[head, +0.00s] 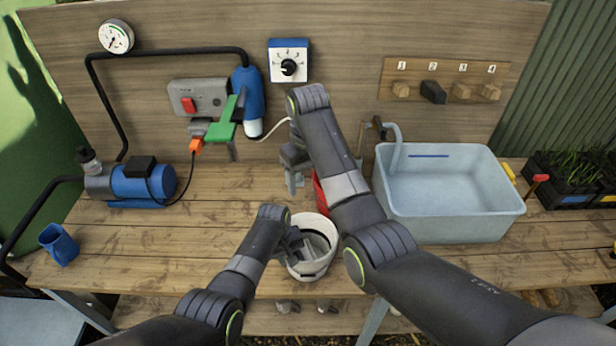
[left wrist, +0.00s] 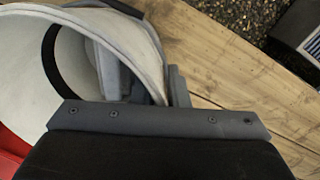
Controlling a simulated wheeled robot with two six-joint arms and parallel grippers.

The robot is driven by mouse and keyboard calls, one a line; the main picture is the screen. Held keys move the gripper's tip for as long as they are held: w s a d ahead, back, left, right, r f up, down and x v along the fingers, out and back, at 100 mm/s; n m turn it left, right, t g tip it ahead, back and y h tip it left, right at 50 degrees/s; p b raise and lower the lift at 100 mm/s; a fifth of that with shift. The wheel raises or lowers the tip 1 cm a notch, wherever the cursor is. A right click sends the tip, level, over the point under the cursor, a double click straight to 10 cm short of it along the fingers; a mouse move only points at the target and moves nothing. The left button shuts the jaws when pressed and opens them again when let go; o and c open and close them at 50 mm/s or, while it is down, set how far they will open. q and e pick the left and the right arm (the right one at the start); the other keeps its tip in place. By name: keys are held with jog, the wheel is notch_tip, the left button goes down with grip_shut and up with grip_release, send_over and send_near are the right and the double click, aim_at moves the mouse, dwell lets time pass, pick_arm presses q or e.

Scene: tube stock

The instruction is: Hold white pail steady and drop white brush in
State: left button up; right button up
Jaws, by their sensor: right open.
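The white pail (head: 326,268) stands upright near the front edge of the wooden bench, and its wide mouth fills the left of the left wrist view (left wrist: 22,75). My left gripper (head: 296,250) is at the pail's rim. In the left wrist view its fingers (left wrist: 152,90) lie on both sides of the pail wall, one inside and one outside, closed on it. My right gripper (head: 293,180) is open above the bench behind the pail, pointing down. I cannot make out a white brush in either view.
A red container (head: 320,195) is partly hidden behind my right arm. A grey-blue basin (head: 450,222) with a tap stands right. A blue pump (head: 140,184) and blue cup (head: 60,244) are left. The bench between pump and pail is clear.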

pick_arm(q)
jog(key=shift+o, duration=1.4)
jog(key=shift+r, duration=0.1)
